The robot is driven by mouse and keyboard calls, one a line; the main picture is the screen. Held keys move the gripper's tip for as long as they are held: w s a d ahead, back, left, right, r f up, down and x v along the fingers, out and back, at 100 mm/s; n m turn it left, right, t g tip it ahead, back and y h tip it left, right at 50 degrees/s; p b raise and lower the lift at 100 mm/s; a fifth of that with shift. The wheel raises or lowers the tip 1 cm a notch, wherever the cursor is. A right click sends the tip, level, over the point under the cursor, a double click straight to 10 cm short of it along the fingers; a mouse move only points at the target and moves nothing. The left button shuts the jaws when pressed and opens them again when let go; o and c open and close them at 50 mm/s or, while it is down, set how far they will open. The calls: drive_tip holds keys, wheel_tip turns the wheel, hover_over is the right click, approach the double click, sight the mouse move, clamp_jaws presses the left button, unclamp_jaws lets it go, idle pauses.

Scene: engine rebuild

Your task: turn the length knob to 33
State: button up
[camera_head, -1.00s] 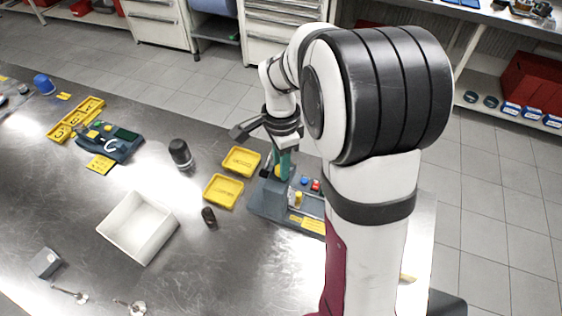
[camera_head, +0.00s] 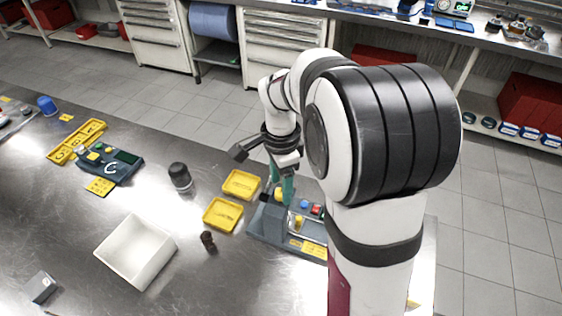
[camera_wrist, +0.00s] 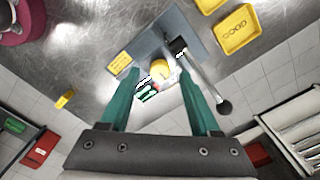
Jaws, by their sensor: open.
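The device with the knobs has a blue-grey base (camera_head: 262,232) and stands on the metal bench, partly hidden behind my arm. In the wrist view a round yellow knob (camera_wrist: 160,70) shows in the gap between my fingertips; I cannot tell whether either finger touches it. My gripper (camera_wrist: 159,74) has two green fingers, spread apart with nothing held. In the head view the gripper (camera_head: 282,185) is over the device's far left part. A second yellow piece (camera_head: 298,222), a blue button (camera_head: 304,205) and a red button (camera_head: 316,209) are on the device. I cannot read the knob's setting.
A lever with a black ball end (camera_wrist: 223,107) rises beside the right finger. Two yellow trays (camera_head: 222,215) lie left of the device.

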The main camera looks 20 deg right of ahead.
wheel_tip(320, 180, up, 14)
drive_tip(key=shift+r, duration=0.1)
